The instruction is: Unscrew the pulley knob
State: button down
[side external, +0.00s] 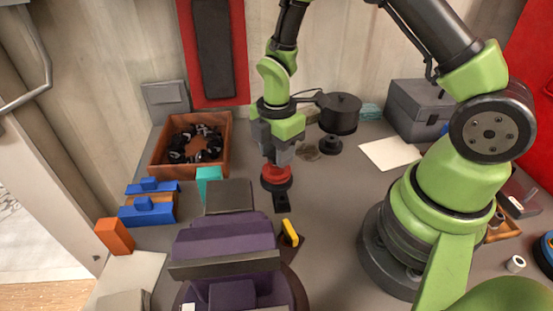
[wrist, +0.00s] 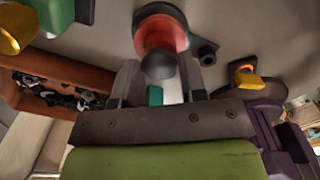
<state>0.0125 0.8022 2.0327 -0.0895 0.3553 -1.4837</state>
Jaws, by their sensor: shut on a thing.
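The pulley (side external: 276,176) is red with a dark base and stands upright on the table below my gripper (side external: 277,154). It also shows in the wrist view (wrist: 160,30), with a dark grey round knob (wrist: 158,66) protruding from it toward the gripper. In the wrist view my gripper (wrist: 159,76) has one finger on each side of the knob and is shut on it. The fingers hide the knob in the side view. A small dark bracket (side external: 281,203) lies against the front of the pulley base.
A brown bin (side external: 162,158) of dark parts stands left. Blue blocks (side external: 146,214) and a teal block (side external: 207,178) are nearer. A purple machine (side external: 224,238) with a yellow piece (side external: 290,232) beside it is in front. A black pot (side external: 340,112) stands behind right. Table right of the pulley is fairly clear.

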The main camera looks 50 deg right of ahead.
jog(key=shift+n, duration=1)
jog(key=c, duration=0.6)
grip_release()
jog(key=shift+c, duration=1)
